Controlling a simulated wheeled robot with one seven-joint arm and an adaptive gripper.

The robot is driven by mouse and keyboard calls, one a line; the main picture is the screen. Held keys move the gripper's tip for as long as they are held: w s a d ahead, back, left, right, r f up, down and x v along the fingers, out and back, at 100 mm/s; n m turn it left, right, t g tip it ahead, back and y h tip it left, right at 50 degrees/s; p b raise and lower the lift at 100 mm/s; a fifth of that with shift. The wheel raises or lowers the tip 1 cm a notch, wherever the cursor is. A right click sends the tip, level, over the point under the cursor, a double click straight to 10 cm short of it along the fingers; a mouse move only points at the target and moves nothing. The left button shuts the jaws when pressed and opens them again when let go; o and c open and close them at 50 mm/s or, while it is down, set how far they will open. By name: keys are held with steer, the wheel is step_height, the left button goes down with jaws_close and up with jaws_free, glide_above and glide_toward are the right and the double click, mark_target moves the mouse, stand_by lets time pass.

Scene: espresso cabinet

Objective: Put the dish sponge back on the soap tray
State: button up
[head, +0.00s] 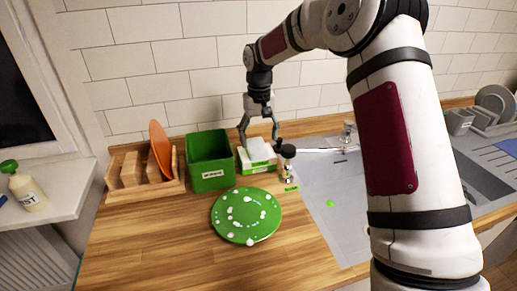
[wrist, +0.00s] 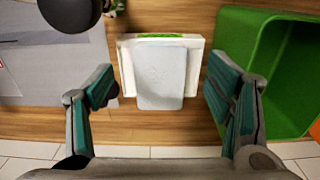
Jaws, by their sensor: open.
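A pale grey-white block, apparently the dish sponge (head: 257,149), lies on a white tray with green at its front, apparently the soap tray (head: 262,169), by the tiled wall. My gripper (head: 259,141) is open directly above them, its fingers spread to either side. In the wrist view the sponge (wrist: 161,80) sits between the open fingers of my gripper (wrist: 160,88), overlapping the rim of the tray (wrist: 127,70) on the near side. A gap shows between each finger and the sponge, and I see no contact.
A green bin (head: 210,163) stands close left of the tray, and a dark-capped bottle (head: 287,164) close right. A wooden rack (head: 128,172) holds an orange plate (head: 160,150). A green round plate with white spots (head: 247,215) lies in front. The grey mat (head: 335,215) is mostly clear.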

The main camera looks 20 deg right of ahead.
mark_target(259, 151)
step_height(259, 151, up, 7)
steer(key=s+r+t+h, duration=0.1)
steer(key=s+r, duration=0.4)
steer(key=s, duration=0.4)
steer(key=s+r+t, duration=0.1)
steer(key=s+r, duration=0.5)
steer(key=s, duration=0.2)
steer(key=s+f+t+y, duration=0.1)
steer(key=s+f+t, duration=0.2)
steer(key=s, duration=1.8)
steer(key=shift+s+d+f+b, duration=0.15)
steer(key=shift+s+f+b, duration=0.1)
steer(key=shift+f+b, duration=0.25)
steer(key=shift+d, duration=0.1)
